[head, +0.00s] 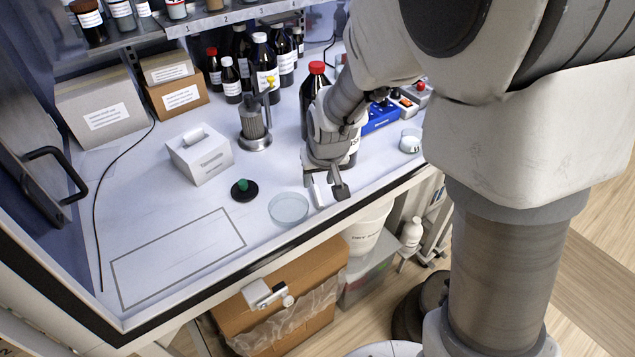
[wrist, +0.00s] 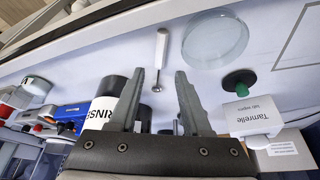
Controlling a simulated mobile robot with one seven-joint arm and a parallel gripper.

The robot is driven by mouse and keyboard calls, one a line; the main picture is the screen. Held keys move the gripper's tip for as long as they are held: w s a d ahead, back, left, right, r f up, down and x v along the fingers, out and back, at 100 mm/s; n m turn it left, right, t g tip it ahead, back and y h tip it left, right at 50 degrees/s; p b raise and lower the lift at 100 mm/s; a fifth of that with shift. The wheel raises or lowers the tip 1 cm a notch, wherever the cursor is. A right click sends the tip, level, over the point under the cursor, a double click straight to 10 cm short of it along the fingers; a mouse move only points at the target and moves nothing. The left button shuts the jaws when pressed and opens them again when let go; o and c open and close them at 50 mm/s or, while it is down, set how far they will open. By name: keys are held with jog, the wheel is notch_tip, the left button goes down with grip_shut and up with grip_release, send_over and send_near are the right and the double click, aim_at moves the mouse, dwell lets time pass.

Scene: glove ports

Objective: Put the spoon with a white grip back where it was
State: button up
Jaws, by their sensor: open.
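The spoon with a white grip (wrist: 162,48) lies on the white bench top beside a clear glass dish (wrist: 216,40). In the wrist view its grip points to the bench's front edge and its small metal end lies near my fingertips. In the head view its white grip (head: 320,195) shows just right of the dish (head: 289,208), partly hidden by my gripper (head: 325,184). My gripper (wrist: 160,76) is open, with its fingers apart and nothing held between them. The spoon appears between and beyond the fingertips; I cannot tell the exact height gap.
A bottle labelled RINSE (wrist: 102,110) stands close by one finger. An outlined rectangle (head: 180,258) on the bench is empty.

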jog(key=s+d+r+m, duration=0.1)
jog(key=s+d+r, duration=0.35)
jog(key=r, duration=0.25)
jog(key=s+d+r, duration=0.3)
jog(key=s+r, duration=0.2)
jog(key=r, duration=0.2)
jog(key=s+d+r, duration=0.2)
jog(key=s, duration=0.3)
jog(key=s+d+r+m+t+h, duration=0.1)
jog(key=s+d+r, duration=0.1)
jog(key=s, duration=0.4)
jog(key=shift+s+d+p, duration=0.15)
jog(key=shift+d+p, duration=0.15)
jog(key=shift+d, duration=0.25)
